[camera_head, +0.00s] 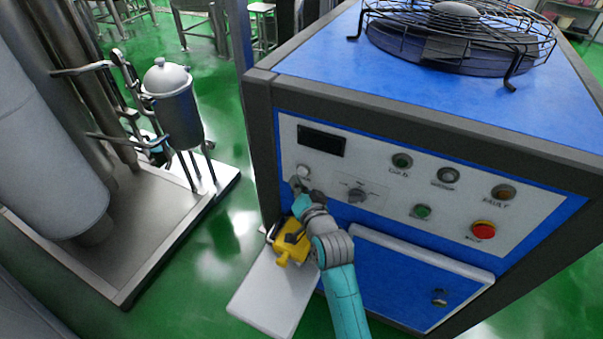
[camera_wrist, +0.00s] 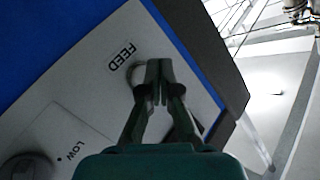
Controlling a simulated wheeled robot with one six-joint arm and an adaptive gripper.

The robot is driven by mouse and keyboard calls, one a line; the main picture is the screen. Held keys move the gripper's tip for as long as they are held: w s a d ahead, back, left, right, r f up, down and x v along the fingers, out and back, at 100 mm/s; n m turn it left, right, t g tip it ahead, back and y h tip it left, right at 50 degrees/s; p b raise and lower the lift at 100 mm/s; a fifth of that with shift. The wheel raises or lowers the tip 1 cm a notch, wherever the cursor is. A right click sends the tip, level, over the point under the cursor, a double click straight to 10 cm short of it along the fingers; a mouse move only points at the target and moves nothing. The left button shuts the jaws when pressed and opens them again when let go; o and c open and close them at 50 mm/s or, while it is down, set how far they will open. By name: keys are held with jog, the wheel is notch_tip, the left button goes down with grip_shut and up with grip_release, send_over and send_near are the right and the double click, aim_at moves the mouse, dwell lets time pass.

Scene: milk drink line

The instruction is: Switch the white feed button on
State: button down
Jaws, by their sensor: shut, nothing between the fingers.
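The white feed button (camera_head: 304,171) is a small round button at the left of the blue machine's light control panel (camera_head: 375,172), below a dark display. In the wrist view the feed button (camera_wrist: 139,76) shows as a pale ring beside the FEED label (camera_wrist: 121,55), partly hidden behind my fingers. My gripper (camera_head: 297,184) is shut and empty, with its tips at the button's lower left in the head view. In the wrist view my gripper's fingertips (camera_wrist: 159,68) are together and overlap the button's edge. I cannot tell whether they touch it.
A rotary selector (camera_head: 357,194) sits right of the button, with several indicator lights and a red stop button (camera_head: 483,230) further right. A yellow object (camera_head: 290,243) is on a white shelf (camera_head: 268,295) beneath my wrist. A steel skid (camera_head: 130,235) stands left.

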jog(key=shift+w, duration=0.1)
jog(key=shift+w+d, duration=0.15)
jog(key=shift+w, duration=0.15)
jog(key=shift+w+d, duration=0.15)
jog(key=shift+w, duration=0.3)
dwell(1.1)
jog(key=shift+s, duration=0.1)
jog(key=shift+s+a, duration=0.3)
jog(key=shift+s, duration=0.5)
jog(key=shift+s+a, duration=0.35)
jog(key=shift+s, duration=0.6)
jog(key=shift+s+a, duration=0.35)
jog(key=shift+s, duration=0.55)
jog(key=shift+s+a, duration=0.35)
jog(key=shift+s, duration=0.6)
